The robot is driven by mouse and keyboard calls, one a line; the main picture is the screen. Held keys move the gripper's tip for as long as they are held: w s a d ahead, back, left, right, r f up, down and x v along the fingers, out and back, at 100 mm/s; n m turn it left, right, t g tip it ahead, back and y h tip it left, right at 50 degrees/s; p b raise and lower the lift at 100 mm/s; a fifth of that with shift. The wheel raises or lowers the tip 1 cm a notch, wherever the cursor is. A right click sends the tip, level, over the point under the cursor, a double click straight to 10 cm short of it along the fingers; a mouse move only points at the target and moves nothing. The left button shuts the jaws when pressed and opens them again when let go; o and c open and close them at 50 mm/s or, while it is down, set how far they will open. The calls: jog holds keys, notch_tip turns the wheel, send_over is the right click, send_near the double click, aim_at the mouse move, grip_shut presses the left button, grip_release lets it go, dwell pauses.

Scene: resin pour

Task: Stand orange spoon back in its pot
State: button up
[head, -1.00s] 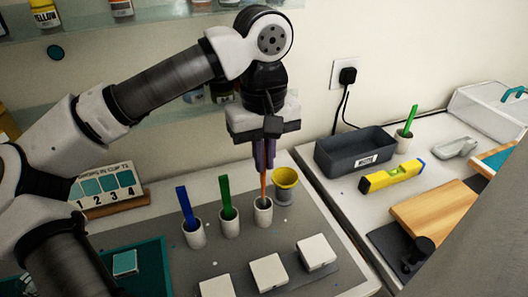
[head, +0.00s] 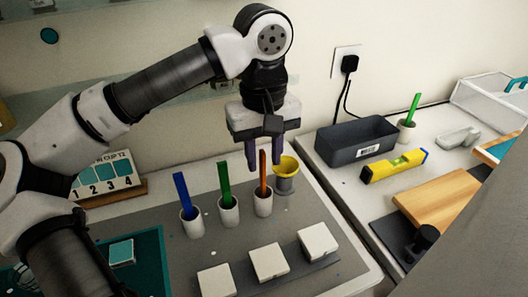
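The orange spoon (head: 263,173) stands upright in a white pot (head: 263,205), the rightmost of three pots in a row on the grey mat. My gripper (head: 265,166) is above and around the level of the spoon's top, with its two purple-grey fingers apart. A gap shows between the fingers and the spoon, and nothing is seen held. The spoon's lower end is hidden inside the pot.
A blue spoon (head: 182,193) and a green spoon (head: 224,183) stand in pots to the left. White blocks (head: 268,262) lie in front. A dark bin (head: 357,143) stands right.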

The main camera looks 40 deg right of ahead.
notch_tip(320, 180, up, 14)
jog(key=shift+w, duration=0.2)
dwell(0.4)
jog(key=shift+f, duration=0.1)
dwell(0.9)
